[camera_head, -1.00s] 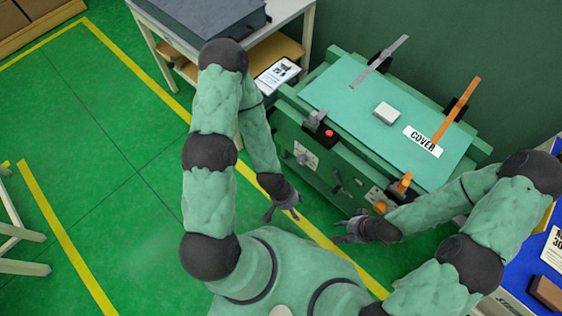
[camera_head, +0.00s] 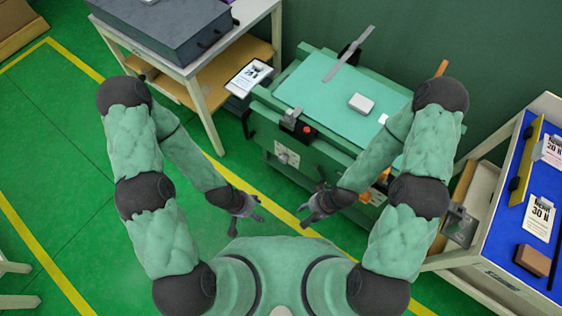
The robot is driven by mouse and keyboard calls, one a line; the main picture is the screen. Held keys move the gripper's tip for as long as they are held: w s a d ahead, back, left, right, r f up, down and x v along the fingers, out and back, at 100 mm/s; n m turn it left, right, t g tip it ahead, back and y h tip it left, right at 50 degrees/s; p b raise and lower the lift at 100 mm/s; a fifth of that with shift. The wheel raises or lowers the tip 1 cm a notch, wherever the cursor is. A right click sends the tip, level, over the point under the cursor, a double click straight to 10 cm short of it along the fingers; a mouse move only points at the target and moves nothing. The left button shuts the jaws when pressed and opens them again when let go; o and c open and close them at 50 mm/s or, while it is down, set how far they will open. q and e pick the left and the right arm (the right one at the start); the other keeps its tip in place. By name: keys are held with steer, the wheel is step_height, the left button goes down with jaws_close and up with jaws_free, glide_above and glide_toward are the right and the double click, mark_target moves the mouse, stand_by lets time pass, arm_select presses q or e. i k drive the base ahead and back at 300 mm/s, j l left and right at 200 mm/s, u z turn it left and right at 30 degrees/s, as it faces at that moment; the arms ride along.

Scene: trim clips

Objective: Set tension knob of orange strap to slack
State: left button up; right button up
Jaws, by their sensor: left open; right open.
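The orange strap shows only as a short tip (camera_head: 441,68) above my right arm. The rest of it is hidden behind that arm. Small orange parts (camera_head: 383,175) show beside my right forearm on the front of the green bench unit, largely covered, so I cannot tell the knob's setting. A grey strap (camera_head: 350,55) stands at the other side of the teal cover (camera_head: 330,98). My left gripper (camera_head: 250,216) is open and empty in front of the unit, to its left. My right gripper (camera_head: 307,216) is open and empty, also short of the unit's front.
A grey fitting (camera_head: 291,115) and a red button (camera_head: 307,129) sit on the unit's near edge. A white block (camera_head: 361,103) lies on the cover. A table with a dark case (camera_head: 170,30) stands left. A blue-topped cart (camera_head: 490,245) stands right.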

mark_target(364, 198)
steer(key=z, duration=1.4)
